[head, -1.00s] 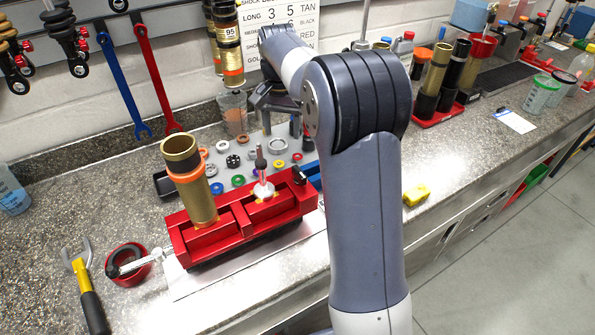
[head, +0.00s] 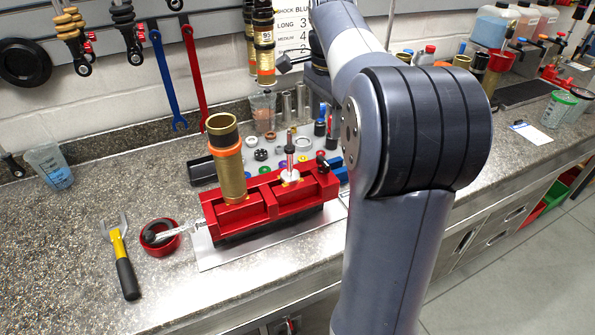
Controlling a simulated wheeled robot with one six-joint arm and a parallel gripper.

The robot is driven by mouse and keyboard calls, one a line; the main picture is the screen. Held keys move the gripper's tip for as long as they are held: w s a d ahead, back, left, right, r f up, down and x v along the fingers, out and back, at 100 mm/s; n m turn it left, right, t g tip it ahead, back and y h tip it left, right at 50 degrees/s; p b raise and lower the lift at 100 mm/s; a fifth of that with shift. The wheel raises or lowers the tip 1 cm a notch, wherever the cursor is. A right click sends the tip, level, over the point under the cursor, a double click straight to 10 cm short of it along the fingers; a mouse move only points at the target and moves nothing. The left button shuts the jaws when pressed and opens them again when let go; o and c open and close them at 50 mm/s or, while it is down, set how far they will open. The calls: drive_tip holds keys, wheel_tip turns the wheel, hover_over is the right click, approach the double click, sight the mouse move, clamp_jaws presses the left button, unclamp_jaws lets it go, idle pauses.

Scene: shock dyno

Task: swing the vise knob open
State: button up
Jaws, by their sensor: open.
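The red vise (head: 262,207) stands on a pale sheet on the counter. A gold cylinder (head: 229,175) with an orange ring stands upright in its left part, and a thin upright shaft (head: 290,158) stands in its right part. A silver screw (head: 187,230) runs out of the vise's left end towards a dark knob or bar end (head: 151,238), seen over a red bowl. A small black knob (head: 322,160) sits at the vise's right end. My gripper (head: 296,62) is up by the wall, behind and above the vise, touching nothing that I can see. My arm hides much of it.
The red bowl (head: 174,244) and a yellow-and-black tool (head: 122,260) lie left of the vise. A grey parts tray (head: 262,141) with rings lies behind it. Gold shocks (head: 263,45) hang on the wall near my gripper.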

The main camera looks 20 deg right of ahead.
sight(323, 160)
drive_tip(key=shift+m, duration=0.3)
drive_tip(key=f, duration=1)
drive_tip(key=shift+s+f, duration=0.2)
drive_tip(key=shift+s, duration=0.2)
drive_tip(key=shift+c, duration=0.2)
drive_tip(key=c, duration=0.9)
drive_tip(key=shift+c, duration=0.2)
